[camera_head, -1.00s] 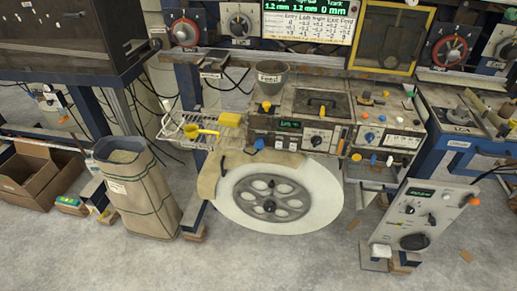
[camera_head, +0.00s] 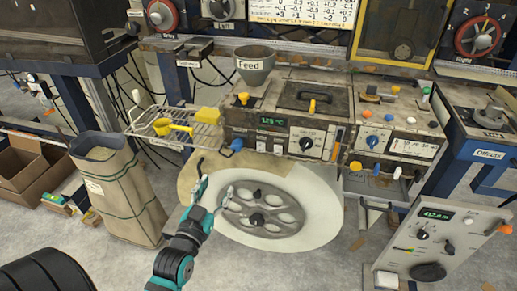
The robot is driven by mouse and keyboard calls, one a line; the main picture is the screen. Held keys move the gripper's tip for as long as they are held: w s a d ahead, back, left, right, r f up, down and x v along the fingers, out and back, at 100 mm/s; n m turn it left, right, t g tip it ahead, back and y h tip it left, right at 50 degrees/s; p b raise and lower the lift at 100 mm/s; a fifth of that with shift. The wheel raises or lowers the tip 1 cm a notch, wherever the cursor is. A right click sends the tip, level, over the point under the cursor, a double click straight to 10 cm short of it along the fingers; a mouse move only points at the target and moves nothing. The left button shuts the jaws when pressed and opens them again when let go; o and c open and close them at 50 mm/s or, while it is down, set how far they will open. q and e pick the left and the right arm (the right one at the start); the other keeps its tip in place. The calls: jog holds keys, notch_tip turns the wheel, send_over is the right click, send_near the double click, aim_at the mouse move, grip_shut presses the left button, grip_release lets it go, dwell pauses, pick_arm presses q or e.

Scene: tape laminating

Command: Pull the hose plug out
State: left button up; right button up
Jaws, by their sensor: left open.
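No part labelled as a hose plug can be read. A blue knob-like piece (camera_head: 237,144) sticks out at the lower left front of the grey machine (camera_head: 271,134); I cannot tell whether it is the plug. My left gripper (camera_head: 216,187) is open and empty. It is in front of the left part of the white reel (camera_head: 318,205), below and left of the blue piece and apart from it. The gripper hides part of the reel's left side. My right gripper is not in view.
A wire rack (camera_head: 150,128) holds a yellow scoop (camera_head: 172,128) left of the machine. A grey feed cup (camera_head: 255,68) stands above it. A tall sack (camera_head: 124,200) is on the floor at left. A tilted control box (camera_head: 440,245) stands at lower right.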

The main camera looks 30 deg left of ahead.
pick_arm(q)
jog(key=r, duration=0.1)
jog(key=p, duration=0.1)
send_near(234, 150)
jog(key=p+x, duration=0.1)
jog(key=x, duration=1)
jog(key=shift+w, duration=0.35)
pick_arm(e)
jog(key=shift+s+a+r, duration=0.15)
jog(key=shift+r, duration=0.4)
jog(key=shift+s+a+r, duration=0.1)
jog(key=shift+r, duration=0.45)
pick_arm(q)
grip_shut()
